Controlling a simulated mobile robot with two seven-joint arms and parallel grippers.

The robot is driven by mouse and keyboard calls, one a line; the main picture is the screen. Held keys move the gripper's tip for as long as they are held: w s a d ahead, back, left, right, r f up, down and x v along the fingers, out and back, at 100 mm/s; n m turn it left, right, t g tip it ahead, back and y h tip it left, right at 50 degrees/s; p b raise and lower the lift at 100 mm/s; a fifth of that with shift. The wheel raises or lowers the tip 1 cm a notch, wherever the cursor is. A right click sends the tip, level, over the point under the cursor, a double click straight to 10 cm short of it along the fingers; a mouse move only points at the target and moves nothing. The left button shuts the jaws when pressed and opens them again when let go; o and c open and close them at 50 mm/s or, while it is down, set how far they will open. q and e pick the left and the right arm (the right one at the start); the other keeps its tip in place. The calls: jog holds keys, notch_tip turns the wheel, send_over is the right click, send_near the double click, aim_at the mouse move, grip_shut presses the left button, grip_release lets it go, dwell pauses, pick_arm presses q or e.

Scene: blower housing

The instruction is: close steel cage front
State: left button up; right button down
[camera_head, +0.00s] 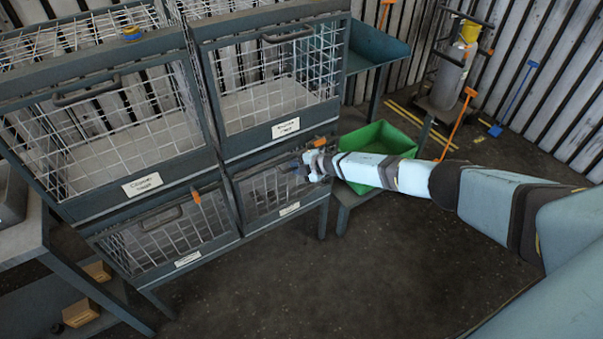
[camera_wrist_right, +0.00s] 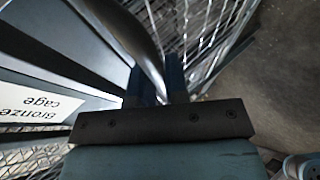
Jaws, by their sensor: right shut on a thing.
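A rack of wire-mesh cages with dark grey frames stands at the left in the head view. The lower right cage front (camera_head: 265,193) has a small label (camera_head: 289,209) too small to read, so I cannot confirm that it is the steel cage. My right gripper (camera_head: 313,165) is at the upper right part of this front. In the right wrist view my right gripper (camera_wrist_right: 158,88) is shut on a curved metal handle bar (camera_wrist_right: 138,38). A label reading "Bronze cage" (camera_wrist_right: 35,105) shows upside down beside it. How far the front stands open cannot be told. My left gripper is out of view.
The upper right cage (camera_head: 270,105), upper left cage (camera_head: 125,160) and lower left cage (camera_head: 165,238) adjoin it. A green bin (camera_head: 375,138) stands close behind my right forearm. Dark floor (camera_head: 330,275) in front is clear. A cylinder trolley (camera_head: 452,75) stands at the back.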

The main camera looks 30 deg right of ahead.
jog(key=shift+w+a+r, duration=0.1)
jog(key=shift+w+r, duration=0.15)
jog(key=shift+w, duration=0.5)
jog(key=shift+w+r, duration=0.1)
jog(key=shift+r, duration=0.1)
jog(key=c, duration=1.1)
grip_release()
jog(key=shift+w, duration=0.1)
jog(key=shift+c, duration=0.2)
